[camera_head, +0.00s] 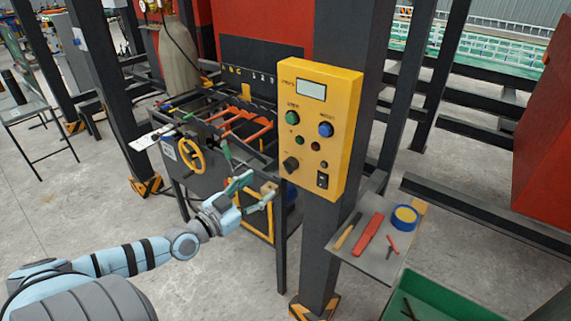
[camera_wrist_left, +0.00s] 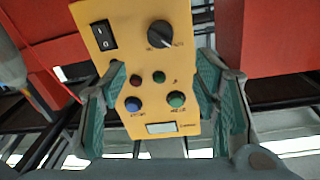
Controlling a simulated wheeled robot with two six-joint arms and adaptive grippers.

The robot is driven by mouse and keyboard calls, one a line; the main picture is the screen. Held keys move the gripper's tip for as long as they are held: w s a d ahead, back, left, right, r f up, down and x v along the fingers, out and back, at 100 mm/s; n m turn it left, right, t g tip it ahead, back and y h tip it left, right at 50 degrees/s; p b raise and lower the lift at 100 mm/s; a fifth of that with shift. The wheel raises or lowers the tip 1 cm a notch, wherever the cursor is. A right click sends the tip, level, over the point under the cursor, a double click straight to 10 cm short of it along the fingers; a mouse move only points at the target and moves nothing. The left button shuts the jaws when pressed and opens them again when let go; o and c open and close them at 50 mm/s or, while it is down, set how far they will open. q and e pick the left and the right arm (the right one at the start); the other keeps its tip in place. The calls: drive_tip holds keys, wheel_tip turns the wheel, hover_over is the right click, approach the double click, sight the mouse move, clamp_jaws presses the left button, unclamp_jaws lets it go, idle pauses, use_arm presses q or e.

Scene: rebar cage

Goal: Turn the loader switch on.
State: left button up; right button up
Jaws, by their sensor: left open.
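A yellow control box (camera_head: 322,150) is mounted on a dark steel post. At its lower right is a black rocker switch (camera_head: 322,180), with a black rotary knob (camera_head: 290,165) to its left. The box also carries green and blue buttons, small lamps and a display. The labels are too small to read. The wrist view shows the box upside down, with the rocker switch (camera_wrist_left: 103,36) at upper left and the knob (camera_wrist_left: 160,34) to its right. My left gripper (camera_head: 254,190) is open and empty, left of the box and apart from the switch. My right gripper is out of view.
A grey shelf (camera_head: 350,254) below the box holds hand tools and a blue-and-yellow tape roll (camera_head: 404,216). A green crate (camera_head: 440,298) is at lower right. A machine with a yellow handwheel (camera_head: 191,155) stands behind my gripper.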

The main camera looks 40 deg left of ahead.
sight(285, 168)
use_arm(q)
drive_tip(key=w, duration=0.6)
drive_tip(key=shift+w+f, duration=0.2)
drive_tip(key=w+b, duration=0.1)
drive_tip(key=b, duration=0.1)
drive_tip(key=w+b, duration=0.4)
drive_tip(key=shift+w+d+f, duration=0.2)
drive_tip(key=shift+f, duration=0.1)
drive_tip(key=shift+w+r, duration=0.2)
drive_tip(key=shift+a, duration=0.1)
drive_tip(key=shift+c, duration=0.4)
drive_tip(key=shift+s, duration=0.1)
drive_tip(key=c, duration=1.1)
